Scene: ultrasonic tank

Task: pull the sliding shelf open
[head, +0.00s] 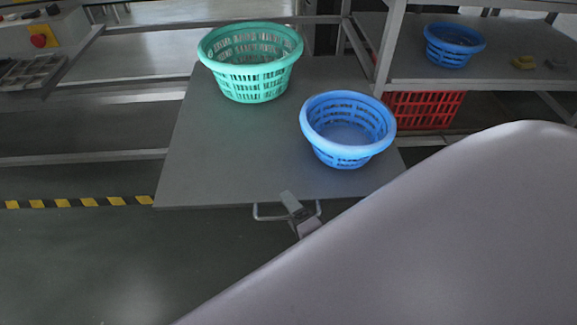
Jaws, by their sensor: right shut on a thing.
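The sliding shelf (200,165) is a flat grey board that sticks out from the metal frame towards me. A green basket (250,75) stands on its far part and a blue basket (346,135) on its right part. A thin metal handle (262,217) sits at the shelf's front edge. My right gripper (293,207) is at the handle and shut on it. My right arm covers the lower right of the view and hides part of the shelf's right front corner. My left gripper is not in view.
A metal rack with a second blue basket (453,45) stands at the right, with a red crate (424,110) below it. A control box with a red button (42,37) is at the upper left. The floor at the lower left is clear, with yellow-black tape (80,202).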

